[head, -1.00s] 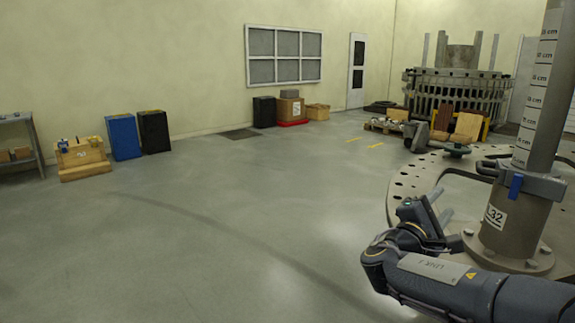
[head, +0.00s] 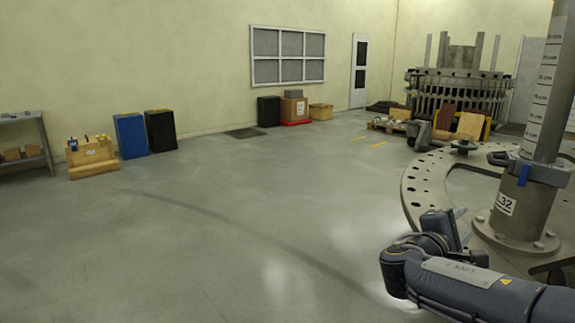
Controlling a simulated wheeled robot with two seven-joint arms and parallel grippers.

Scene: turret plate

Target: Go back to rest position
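My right gripper (head: 460,222) is at the lower right in the head view, at the end of my dark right arm. It is beside the near rim of the round turret plate (head: 415,190). A fingertip shows, but the spacing of its fingers cannot be made out, and no held object shows. A post with a round flanged base (head: 518,212) and a "32" label stands on the plate, to the right of the gripper. A grey scale column rises from it, with a blue clip (head: 523,175) at its collar. My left gripper is not in view.
The floor (head: 220,240) is clear in the middle and left. Blue (head: 130,135) and black (head: 161,130) bins and a wooden box (head: 92,157) stand by the left wall. A pallet (head: 385,126) with parts and a large ring structure (head: 458,95) stand at the back right.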

